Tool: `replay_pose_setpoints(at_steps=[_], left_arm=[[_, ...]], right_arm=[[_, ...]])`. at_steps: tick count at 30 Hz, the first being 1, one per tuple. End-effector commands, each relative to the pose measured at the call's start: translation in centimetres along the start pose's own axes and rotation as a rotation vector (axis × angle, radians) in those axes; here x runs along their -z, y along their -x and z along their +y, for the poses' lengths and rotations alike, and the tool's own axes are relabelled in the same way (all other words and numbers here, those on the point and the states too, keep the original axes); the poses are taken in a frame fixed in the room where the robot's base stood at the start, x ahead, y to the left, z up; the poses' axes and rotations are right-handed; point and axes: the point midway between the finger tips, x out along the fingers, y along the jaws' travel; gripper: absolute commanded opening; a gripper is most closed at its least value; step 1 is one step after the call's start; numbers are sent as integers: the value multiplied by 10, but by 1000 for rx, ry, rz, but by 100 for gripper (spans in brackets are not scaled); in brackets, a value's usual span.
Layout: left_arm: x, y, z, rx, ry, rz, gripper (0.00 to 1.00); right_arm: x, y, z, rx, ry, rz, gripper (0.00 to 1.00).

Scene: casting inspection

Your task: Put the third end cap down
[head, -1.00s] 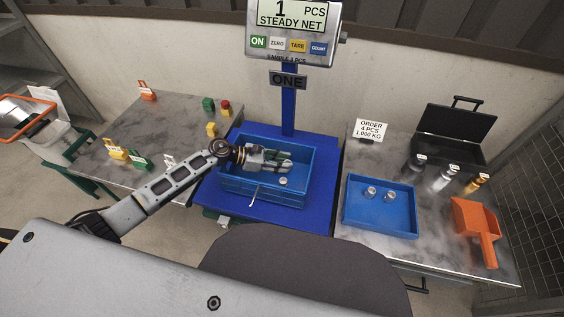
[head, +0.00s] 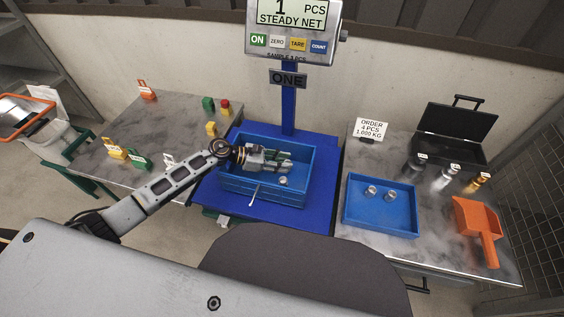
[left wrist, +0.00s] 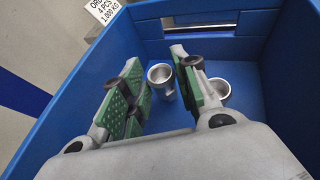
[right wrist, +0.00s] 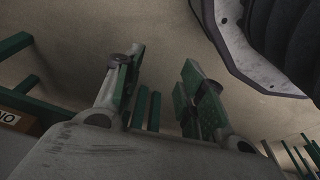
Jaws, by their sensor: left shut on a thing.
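My left gripper (head: 284,160) reaches into the blue bin (head: 263,192) on the scale. In the left wrist view it (left wrist: 160,68) is shut on a silver, cup-shaped end cap (left wrist: 161,80) between its green pads. The cap is near the bin floor; I cannot tell whether it touches. A second end cap (left wrist: 218,91) lies beside the right finger, and it also shows in the head view (head: 283,181). Two more end caps (head: 370,191) (head: 390,196) stand in the shallow blue tray on the right. My right gripper (right wrist: 165,65) shows only in its wrist view, open and empty.
The scale display (head: 291,12) reads 1 PCS. The bin walls stand close around my left gripper. An orange scoop (head: 476,222), small weights (head: 444,178) and an open black case (head: 457,130) are on the right table. Coloured blocks (head: 137,160) are on the left table.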

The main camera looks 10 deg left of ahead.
Motion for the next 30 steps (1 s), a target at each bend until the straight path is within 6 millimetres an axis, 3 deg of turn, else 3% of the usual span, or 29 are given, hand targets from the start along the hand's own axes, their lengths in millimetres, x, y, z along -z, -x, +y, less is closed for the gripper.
replay_pose_setpoints(at_steps=[9,10,15,30], left_arm=[[1,0,0,0,0,-1,4],[1,0,0,0,0,0,31],[1,0,0,0,0,0,52],[0,0,0,0,0,0,52]], right_arm=[[0,4,-2,3,0,-4,40],[0,4,-2,3,0,-3,40],[1,5,-2,3,0,-1,40],[-6,0,-2,3,-1,-12,40]])
